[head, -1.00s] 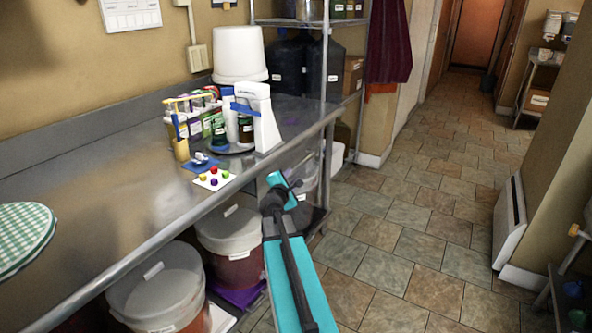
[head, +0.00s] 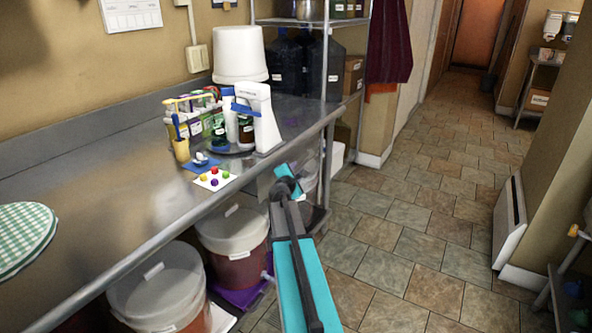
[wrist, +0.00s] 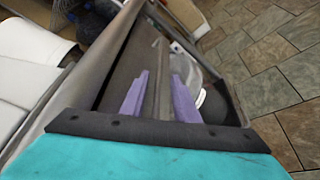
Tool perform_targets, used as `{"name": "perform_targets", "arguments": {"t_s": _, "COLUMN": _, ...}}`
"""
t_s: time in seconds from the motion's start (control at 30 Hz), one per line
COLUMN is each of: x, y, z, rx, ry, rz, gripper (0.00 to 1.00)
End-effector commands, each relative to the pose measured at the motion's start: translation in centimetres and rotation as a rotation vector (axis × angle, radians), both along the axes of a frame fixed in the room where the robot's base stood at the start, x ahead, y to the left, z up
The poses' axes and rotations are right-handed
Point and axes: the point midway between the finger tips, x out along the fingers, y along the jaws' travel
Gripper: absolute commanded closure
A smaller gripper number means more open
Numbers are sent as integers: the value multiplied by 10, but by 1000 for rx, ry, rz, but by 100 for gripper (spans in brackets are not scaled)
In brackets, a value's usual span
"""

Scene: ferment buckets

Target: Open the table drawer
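The steel table (head: 90,190) runs along the left wall. A grey panel, likely the table drawer (head: 258,186), shows below the table's front edge, partly behind my arm. In the wrist view the drawer front (wrist: 128,62) is a grey face beneath the table edge. My gripper (wrist: 159,95) has its two purple fingers apart, pointing at this face. A thin grey bar, perhaps the drawer handle (wrist: 151,92), shows between the fingers. I cannot tell whether they touch it. The fingers are hidden in the head view.
Lidded buckets (head: 160,285) stand under the table. A card with coloured dots (head: 214,179), a white device (head: 260,118) and a rack of bottles (head: 190,110) are on top. A checked cloth (head: 22,235) lies at left. The tiled floor (head: 400,240) to the right is open.

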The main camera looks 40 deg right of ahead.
Motion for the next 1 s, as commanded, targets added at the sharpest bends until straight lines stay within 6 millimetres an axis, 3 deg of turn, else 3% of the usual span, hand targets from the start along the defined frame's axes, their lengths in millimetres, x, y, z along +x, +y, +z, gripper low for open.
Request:
{"name": "perform_targets", "arguments": {"t_s": 0.4, "x": 17, "y": -27, "z": -7, "rx": 0, "ry": 0, "rz": 0, "gripper": 72}}
{"name": "perform_targets", "arguments": {"t_s": 0.83, "x": 18, "y": -29, "z": -7, "rx": 0, "ry": 0, "rz": 0, "gripper": 72}}
{"name": "perform_targets", "arguments": {"t_s": 1.0, "x": 18, "y": -29, "z": -7, "rx": 0, "ry": 0, "rz": 0, "gripper": 99}}
